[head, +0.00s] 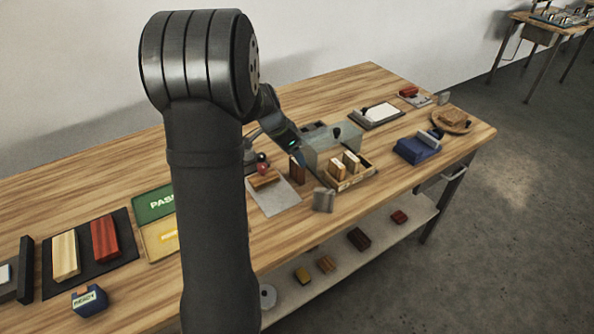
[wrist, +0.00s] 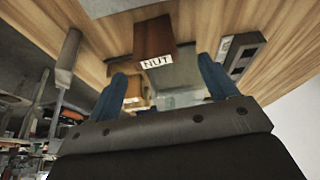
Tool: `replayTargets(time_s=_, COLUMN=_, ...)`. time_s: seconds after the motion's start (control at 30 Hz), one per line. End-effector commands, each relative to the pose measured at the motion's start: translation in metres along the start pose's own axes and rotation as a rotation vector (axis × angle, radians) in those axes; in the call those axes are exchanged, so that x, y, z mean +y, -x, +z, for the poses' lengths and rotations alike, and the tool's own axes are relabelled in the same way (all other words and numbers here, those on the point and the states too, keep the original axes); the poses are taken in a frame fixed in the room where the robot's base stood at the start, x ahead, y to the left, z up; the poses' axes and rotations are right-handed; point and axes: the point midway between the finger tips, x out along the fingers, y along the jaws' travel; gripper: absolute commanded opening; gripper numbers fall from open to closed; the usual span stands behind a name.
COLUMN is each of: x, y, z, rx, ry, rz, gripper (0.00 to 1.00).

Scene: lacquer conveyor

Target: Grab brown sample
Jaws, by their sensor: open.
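A dark brown sample block (head: 297,171) stands upright on the wooden table, just left of a small tray of lighter blocks. In the wrist view the brown block (wrist: 152,38) is at top centre, with a white label reading "NUT" at its lower edge. My gripper (head: 300,156) is close to the block in the head view, and its tips partly overlap it there. In the wrist view my gripper (wrist: 160,78) has its two blue fingers spread wide, with nothing held. The block shows beyond the fingertips, roughly between their lines. I cannot tell the exact distance.
The wooden tray (head: 349,183) with light blocks stands close on the right, before a grey box (head: 322,147). A grey sheet (head: 276,204) with a block and a red-topped item lies left. A small grey stand (head: 323,201) is in front. A blue device (head: 417,148) stands further right.

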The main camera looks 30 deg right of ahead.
Motion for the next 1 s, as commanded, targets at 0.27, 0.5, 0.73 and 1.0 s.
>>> replayTargets(time_s=0.27, x=0.004, y=-0.024, z=0.001, rx=-0.001, ry=0.001, rz=0.002, gripper=0.78)
replayTargets(time_s=0.5, x=0.005, y=-0.053, z=0.0, rx=-0.001, ry=0.001, rz=0.001, gripper=0.78)
replayTargets(time_s=0.73, x=0.005, y=-0.053, z=0.0, rx=0.0, ry=0.001, rz=0.0, gripper=0.74)
replayTargets(time_s=1.0, x=0.005, y=-0.053, z=0.0, rx=0.0, ry=0.001, rz=0.0, gripper=0.29)
